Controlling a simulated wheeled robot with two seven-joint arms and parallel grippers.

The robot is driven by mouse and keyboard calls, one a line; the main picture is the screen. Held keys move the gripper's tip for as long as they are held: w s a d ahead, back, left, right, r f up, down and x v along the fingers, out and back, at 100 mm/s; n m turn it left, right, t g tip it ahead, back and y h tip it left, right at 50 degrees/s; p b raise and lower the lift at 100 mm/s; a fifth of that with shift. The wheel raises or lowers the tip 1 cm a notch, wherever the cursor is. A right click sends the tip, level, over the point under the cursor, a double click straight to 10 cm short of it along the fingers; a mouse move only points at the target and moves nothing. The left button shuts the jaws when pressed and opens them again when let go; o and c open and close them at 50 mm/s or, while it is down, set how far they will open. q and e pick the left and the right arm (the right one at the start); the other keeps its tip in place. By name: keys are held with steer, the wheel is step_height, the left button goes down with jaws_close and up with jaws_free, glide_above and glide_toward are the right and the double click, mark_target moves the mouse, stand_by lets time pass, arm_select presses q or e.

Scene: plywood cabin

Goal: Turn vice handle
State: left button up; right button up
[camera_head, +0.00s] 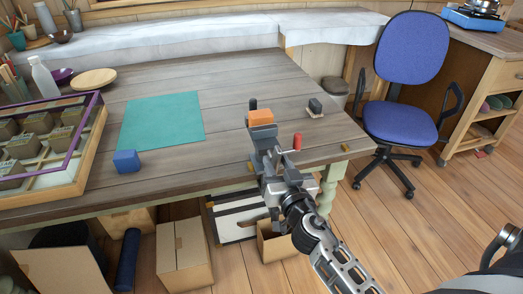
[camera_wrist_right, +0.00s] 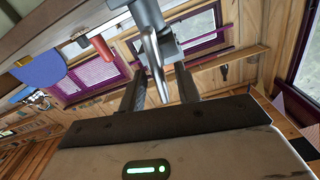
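The vice (camera_head: 262,134) is grey and sits at the front edge of the wooden workbench, with an orange block (camera_head: 260,116) at its top. A red-tipped handle part (camera_head: 297,141) sticks up at its right side. My right gripper (camera_head: 268,172) is just in front of and below the vice, partly blending with it. In the right wrist view, the two dark fingers (camera_wrist_right: 160,88) are apart, with a curved silver bar (camera_wrist_right: 154,58) of the vice in front of and between them. The red grip (camera_wrist_right: 101,48) is left of the fingers. My left gripper is out of view.
The workbench (camera_head: 225,85) holds a green mat (camera_head: 161,119), a blue cube (camera_head: 127,161), a small dark block (camera_head: 315,106) and a purple-edged case (camera_head: 92,160). Cardboard boxes (camera_head: 183,252) stand underneath. A blue chair (camera_head: 402,120) stands to the right.

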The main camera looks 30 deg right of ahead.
steer(key=shift+x, duration=0.85)
steer(key=shift+c, duration=0.3)
steer(key=shift+s, duration=0.1)
jaws_close()
steer(key=shift+n, duration=0.4)
steer(key=n+b, duration=0.1)
steer(key=n, duration=0.3)
steer(key=shift+a, duration=0.2)
steer(key=shift+a+n, duration=0.15)
steer(key=shift+n, duration=1.75)
steer(key=shift+f+n, duration=0.1)
steer(key=shift+n, duration=1)
steer(key=shift+a+f+n, duration=0.1)
steer(key=shift+a+n, duration=0.05)
steer(key=shift+n, duration=2.45)
